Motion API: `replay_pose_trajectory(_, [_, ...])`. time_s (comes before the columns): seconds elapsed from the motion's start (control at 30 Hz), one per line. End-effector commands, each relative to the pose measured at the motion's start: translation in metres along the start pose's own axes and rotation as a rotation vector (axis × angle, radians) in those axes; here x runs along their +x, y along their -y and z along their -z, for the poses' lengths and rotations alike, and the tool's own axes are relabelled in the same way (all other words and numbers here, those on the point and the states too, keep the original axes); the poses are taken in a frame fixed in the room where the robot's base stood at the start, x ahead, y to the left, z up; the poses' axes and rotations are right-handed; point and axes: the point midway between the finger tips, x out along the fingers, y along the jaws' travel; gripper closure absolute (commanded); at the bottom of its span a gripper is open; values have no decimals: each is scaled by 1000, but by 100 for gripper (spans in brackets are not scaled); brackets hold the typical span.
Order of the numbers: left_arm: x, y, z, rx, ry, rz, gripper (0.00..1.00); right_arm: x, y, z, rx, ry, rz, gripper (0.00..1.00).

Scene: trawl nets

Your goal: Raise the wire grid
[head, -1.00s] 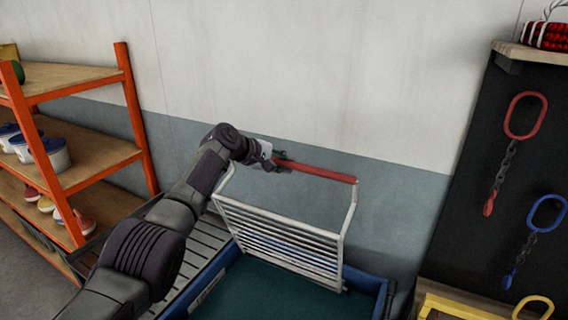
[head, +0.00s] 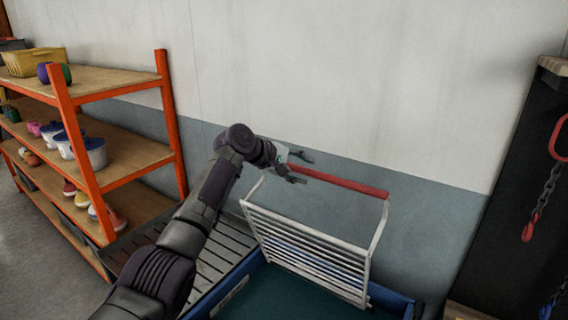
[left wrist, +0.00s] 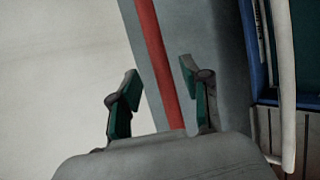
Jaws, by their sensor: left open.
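The white wire grid (head: 312,250) stands raised and tilted over a blue tub (head: 388,296). A red bar (head: 345,182) runs across the top between its two side arms. My left gripper (head: 298,167) is at the left end of this bar, with its fingers spread. In the left wrist view, the red bar (left wrist: 157,55) runs lengthwise between the open fingertips (left wrist: 160,80), with gaps showing beside it; the fingers do not clamp it. My right gripper is not in view.
An orange shelf rack (head: 168,110) with tubs and floats stands at the left. A slatted grey surface (head: 212,258) lies beside the tub. A dark panel (head: 510,200) with hanging chains is at the right. A plain wall is behind the grid.

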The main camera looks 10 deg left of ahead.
Motion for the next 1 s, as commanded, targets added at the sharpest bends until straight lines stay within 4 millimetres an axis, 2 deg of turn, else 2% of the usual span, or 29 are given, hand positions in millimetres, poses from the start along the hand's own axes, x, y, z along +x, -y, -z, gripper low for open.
replay_pose_trajectory(0.1, [-23,1,1,2,-3,0,52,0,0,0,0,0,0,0])
replay_pose_trajectory(0.33, [-56,1,0,1,-1,2,52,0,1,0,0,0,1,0])
replay_pose_trajectory(0.5, [-65,2,0,-1,0,3,52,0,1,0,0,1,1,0])
replay_pose_trajectory(0.8, [-65,2,0,0,0,5,52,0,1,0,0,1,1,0])
replay_pose_trajectory(0.9, [-59,17,1,21,-7,21,52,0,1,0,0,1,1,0])
replay_pose_trajectory(0.97, [-50,38,1,54,-14,45,52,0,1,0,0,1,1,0])
replay_pose_trajectory(1.0, [-44,58,1,85,-23,67,52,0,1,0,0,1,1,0])
